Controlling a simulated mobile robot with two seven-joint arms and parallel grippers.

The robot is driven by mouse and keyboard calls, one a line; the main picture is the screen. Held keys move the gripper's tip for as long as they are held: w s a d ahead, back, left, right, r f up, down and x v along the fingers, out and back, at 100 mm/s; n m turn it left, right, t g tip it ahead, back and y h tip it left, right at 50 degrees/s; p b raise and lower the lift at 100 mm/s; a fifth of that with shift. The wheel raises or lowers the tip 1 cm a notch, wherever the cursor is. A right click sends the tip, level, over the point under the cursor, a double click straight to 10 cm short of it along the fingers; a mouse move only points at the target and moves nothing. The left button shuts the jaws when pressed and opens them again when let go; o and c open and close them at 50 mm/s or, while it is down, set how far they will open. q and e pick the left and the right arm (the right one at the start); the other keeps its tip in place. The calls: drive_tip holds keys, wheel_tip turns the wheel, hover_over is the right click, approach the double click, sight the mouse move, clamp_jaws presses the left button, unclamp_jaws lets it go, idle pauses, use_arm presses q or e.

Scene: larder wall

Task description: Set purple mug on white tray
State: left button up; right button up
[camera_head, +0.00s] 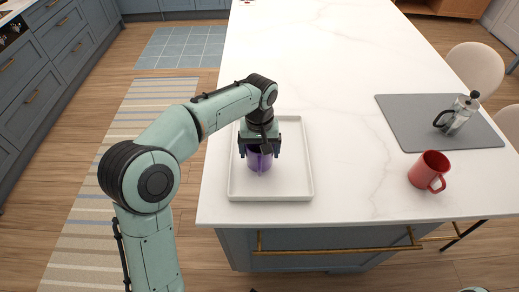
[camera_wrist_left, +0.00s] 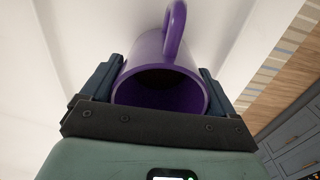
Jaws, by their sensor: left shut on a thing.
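The purple mug (camera_head: 258,161) is between the fingers of my left gripper (camera_head: 260,150), over the white tray (camera_head: 270,193) near the front left of the white counter. The left gripper is shut on the mug, with a finger on each side. In the left wrist view the mug (camera_wrist_left: 165,75) shows its open rim toward the camera and its handle at the top, between the two fingers (camera_wrist_left: 160,90). I cannot tell whether the mug's base touches the tray.
A red mug (camera_head: 429,171) stands on the counter to the right. A grey mat (camera_head: 410,115) with a glass and metal press (camera_head: 458,115) lies behind it. The counter between tray and red mug is clear. The counter's front edge runs close to the tray.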

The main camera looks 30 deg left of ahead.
use_arm(q)
drive_tip(key=o, duration=1.1)
drive_tip(key=shift+f, duration=0.15)
drive_tip(key=shift+o, duration=0.2)
wheel_tip(320, 180, up, 12)
drive_tip(key=p, duration=0.2)
drive_tip(key=shift+r+p, duration=0.2)
drive_tip(key=shift+p, duration=0.15)
use_arm(e)
drive_tip(key=r, duration=0.1)
drive_tip(key=w+r, duration=0.1)
drive_tip(key=r, duration=0.1)
drive_tip(key=shift+w+r, duration=0.1)
drive_tip(key=shift+w, duration=0.15)
use_arm(q)
drive_tip(key=shift+f, duration=0.1)
use_arm(e)
drive_tip(key=shift+s, duration=0.15)
